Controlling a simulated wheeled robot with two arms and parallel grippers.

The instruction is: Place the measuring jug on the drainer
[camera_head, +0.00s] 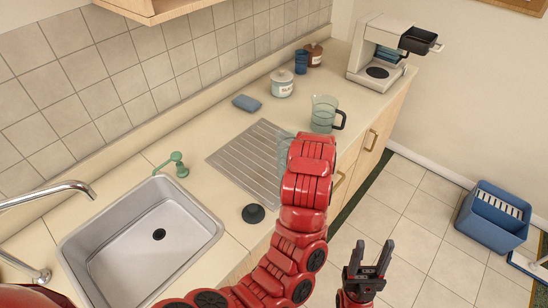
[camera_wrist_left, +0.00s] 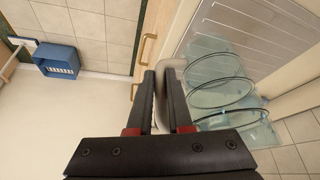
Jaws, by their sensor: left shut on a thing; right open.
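The measuring jug, a clear glass vessel with several rings, shows beside my left gripper in the left wrist view (camera_wrist_left: 218,88), in front of the ribbed drainer. In the head view only a faint glass edge (camera_head: 284,148) shows beside my left arm, over the drainer's right side. My left gripper (camera_wrist_left: 163,75) is shut on its pale handle; in the head view the arm hides the fingers. The grey ribbed drainer (camera_head: 235,157) is set in the counter right of the sink and looks empty. My right gripper (camera_head: 369,252) is open and empty, in front of the counter.
Another glass jug with a black handle (camera_head: 325,113) stands on the counter beyond the drainer. A sink (camera_head: 110,255), a grey-blue sponge (camera_head: 246,103), canisters (camera_head: 282,83), and a coffee machine (camera_head: 378,55) line the counter. A blue crate (camera_head: 493,218) stands on the floor.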

